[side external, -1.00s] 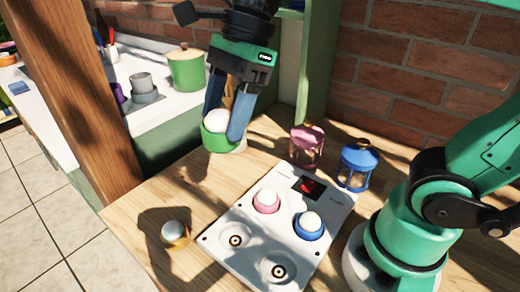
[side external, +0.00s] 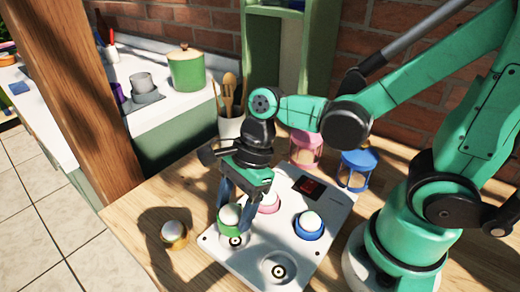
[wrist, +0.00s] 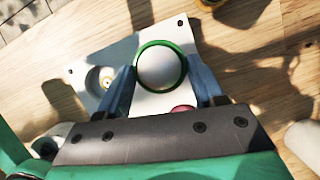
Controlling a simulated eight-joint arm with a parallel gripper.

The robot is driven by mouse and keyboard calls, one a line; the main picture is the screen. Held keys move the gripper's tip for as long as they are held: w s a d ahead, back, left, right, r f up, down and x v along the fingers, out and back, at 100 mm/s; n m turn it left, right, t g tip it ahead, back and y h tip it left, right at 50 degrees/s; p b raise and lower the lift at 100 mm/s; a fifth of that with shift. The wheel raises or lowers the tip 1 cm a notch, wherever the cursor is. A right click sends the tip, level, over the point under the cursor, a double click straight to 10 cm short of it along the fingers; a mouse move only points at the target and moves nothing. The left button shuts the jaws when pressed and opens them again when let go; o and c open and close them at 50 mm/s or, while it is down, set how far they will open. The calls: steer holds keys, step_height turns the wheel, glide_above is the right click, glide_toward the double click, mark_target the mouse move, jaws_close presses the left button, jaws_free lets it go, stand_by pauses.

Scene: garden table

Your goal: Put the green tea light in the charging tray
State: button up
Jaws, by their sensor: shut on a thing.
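The green tea light (side external: 229,218), a green cup with a white dome, is held upright between the jaws of my gripper (side external: 234,214). In the wrist view the tea light (wrist: 160,66) sits centred between both fingers (wrist: 160,76). It is at the near-left socket of the white charging tray (side external: 290,245); I cannot tell whether it touches the tray. Part of that socket shows just below it. The other front socket (side external: 279,271) is empty. A pink tea light (side external: 268,205) and a blue tea light (side external: 309,226) sit in the back sockets, the pink one partly hidden by my gripper.
A yellow tea light (side external: 174,234) stands on the wooden table left of the tray. A pink lantern (side external: 305,150) and a blue lantern (side external: 357,168) stand behind the tray. A white pot of wooden utensils (side external: 230,126) is at the back. The front-left table is clear.

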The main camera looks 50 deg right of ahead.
mark_target(237, 223)
steer(key=shift+f, duration=2.05)
steer(key=shift+f, duration=0.1)
steer(key=o, duration=1.3)
steer(key=shift+c, duration=0.2)
steer(key=w+v, duration=0.1)
steer(key=v, duration=1.1)
steer(key=w+d+n+t+h, duration=0.1)
steer(key=d+n+t+h, duration=0.1)
steer(key=n, duration=0.8)
steer(key=w+d+n+t+h, duration=0.1)
steer(key=d+n+t+h, duration=0.1)
steer(key=n, duration=0.8)
steer(key=shift+w+d+t+h, duration=0.3)
steer(key=shift+d+t, duration=0.45)
steer(key=shift+t, duration=0.45)
steer(key=shift+f, duration=0.1)
